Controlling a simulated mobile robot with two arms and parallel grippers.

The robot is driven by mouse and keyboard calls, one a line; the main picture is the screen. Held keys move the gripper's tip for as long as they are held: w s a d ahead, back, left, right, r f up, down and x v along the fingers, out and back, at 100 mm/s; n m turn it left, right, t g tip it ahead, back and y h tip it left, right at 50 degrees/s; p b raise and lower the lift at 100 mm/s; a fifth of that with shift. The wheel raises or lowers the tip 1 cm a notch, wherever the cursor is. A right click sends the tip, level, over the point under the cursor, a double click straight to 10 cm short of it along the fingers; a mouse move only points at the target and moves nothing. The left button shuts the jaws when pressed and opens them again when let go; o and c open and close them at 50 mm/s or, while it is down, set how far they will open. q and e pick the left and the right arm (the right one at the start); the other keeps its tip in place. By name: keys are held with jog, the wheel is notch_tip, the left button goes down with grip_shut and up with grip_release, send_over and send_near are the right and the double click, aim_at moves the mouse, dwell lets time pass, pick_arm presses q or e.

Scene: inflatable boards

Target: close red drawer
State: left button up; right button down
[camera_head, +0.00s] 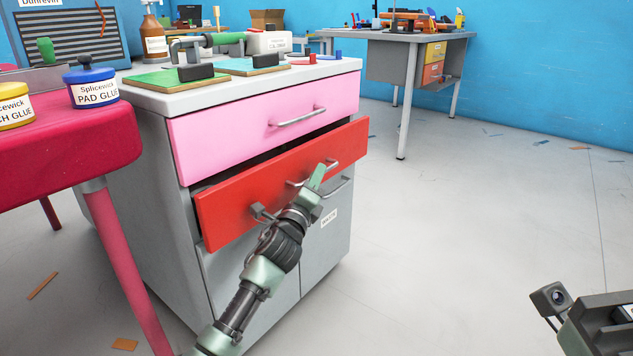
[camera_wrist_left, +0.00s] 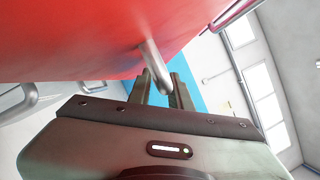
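The red drawer (camera_head: 270,185) is the second drawer of a grey cabinet. It stands partly pulled out, with a dark gap above its front. It has a grey metal bar handle (camera_head: 297,183). My left gripper (camera_head: 316,179) is at the drawer's front, by the handle. In the left wrist view the red front (camera_wrist_left: 90,35) fills the top. The handle (camera_wrist_left: 154,66) reaches down to the two fingers (camera_wrist_left: 162,90), which stand apart; contact is unclear. My right gripper (camera_head: 597,325) is at the lower right corner, away from the cabinet, its fingertips not clearly visible.
A closed pink drawer (camera_head: 265,122) is above the red one, and grey doors are below. A red table (camera_head: 70,150) with glue pots stands close on the left. A grey desk (camera_head: 400,65) stands behind. The floor right of the cabinet is mostly clear.

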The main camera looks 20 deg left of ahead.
pick_arm(q)
jog(key=shift+w, duration=0.2)
grip_shut()
dwell(1.3)
